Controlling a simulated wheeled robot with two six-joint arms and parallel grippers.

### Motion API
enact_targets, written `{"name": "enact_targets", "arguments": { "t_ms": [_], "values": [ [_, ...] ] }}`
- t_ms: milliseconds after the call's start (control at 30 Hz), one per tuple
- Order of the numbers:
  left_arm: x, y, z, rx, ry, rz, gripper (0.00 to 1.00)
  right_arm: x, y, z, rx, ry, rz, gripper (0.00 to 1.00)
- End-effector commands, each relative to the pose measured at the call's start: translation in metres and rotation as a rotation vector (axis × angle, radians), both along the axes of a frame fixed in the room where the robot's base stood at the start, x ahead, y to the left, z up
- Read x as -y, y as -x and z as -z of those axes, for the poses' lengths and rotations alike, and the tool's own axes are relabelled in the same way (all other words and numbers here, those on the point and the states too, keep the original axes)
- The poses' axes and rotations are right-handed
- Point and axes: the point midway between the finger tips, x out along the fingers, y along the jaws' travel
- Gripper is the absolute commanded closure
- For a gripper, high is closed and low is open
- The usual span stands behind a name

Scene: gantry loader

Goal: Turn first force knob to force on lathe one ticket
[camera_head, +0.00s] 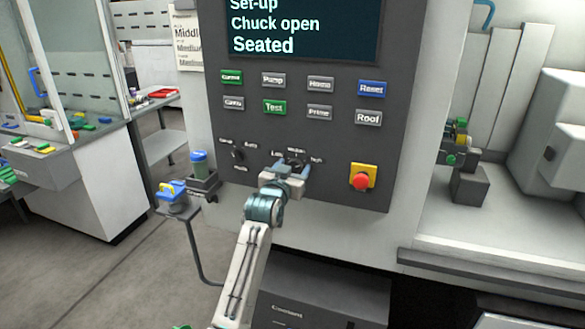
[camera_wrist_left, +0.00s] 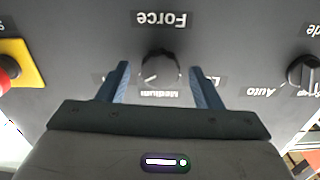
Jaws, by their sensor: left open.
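The force knob (camera_wrist_left: 161,68) is a dark round knob on the grey control panel (camera_head: 330,140), under an upside-down "Force" label in the left wrist view. A "Medium" label sits beside it, and its white mark is at the knob's lower left there. In the head view the force knob (camera_head: 296,158) is partly hidden by my gripper. My left gripper (camera_head: 291,167) is open, its two blue fingers (camera_wrist_left: 159,70) on either side of the knob with gaps visible. A ticket (camera_head: 188,42) left of the panel shows "Middl" and "Mediu"; the rest is cut off. My right gripper is not seen.
A second knob (camera_head: 237,154) with an "Auto" label is to the left on the panel. A red emergency button (camera_head: 362,180) on yellow is to the right. Rows of buttons and a screen (camera_head: 300,28) reading "Chuck open, Seated" are above. A small holder (camera_head: 200,184) juts out at left.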

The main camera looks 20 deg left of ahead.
Motion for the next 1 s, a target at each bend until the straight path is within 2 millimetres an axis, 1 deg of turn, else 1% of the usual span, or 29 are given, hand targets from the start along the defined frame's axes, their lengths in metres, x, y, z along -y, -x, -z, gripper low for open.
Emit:
{"name": "enact_targets", "arguments": {
  "t_ms": [133, 167, 200, 367, 400, 567, 733, 867, 1000],
  "values": [
    [0.000, 0.000, 0.000, 0.000, 0.000, 0.000, 0.41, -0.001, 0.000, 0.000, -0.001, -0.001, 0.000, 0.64],
    [0.000, 0.000, 0.000, 0.000, 0.000, 0.000, 0.45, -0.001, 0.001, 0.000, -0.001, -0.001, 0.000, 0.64],
    [0.000, 0.000, 0.000, 0.000, 0.000, 0.000, 0.53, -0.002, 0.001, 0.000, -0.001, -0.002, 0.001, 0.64],
    [0.000, 0.000, 0.000, 0.000, 0.000, 0.000, 0.84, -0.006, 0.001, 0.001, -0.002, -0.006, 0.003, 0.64],
    [0.000, 0.000, 0.000, 0.000, 0.000, 0.000, 0.85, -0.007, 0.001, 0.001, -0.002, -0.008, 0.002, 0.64],
    [0.000, 0.000, 0.000, -0.001, 0.007, 0.000, 0.85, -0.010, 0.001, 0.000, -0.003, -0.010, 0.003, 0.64],
    [0.000, 0.000, -0.001, -0.003, 0.049, 0.000, 0.85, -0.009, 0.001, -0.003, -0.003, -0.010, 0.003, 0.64],
    [0.000, 0.000, -0.001, -0.007, 0.118, 0.000, 0.85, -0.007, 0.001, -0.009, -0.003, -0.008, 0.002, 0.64],
    [-0.001, 0.000, -0.002, -0.011, 0.225, 0.000, 0.85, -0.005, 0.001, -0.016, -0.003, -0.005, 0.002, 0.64]
  ]
}}
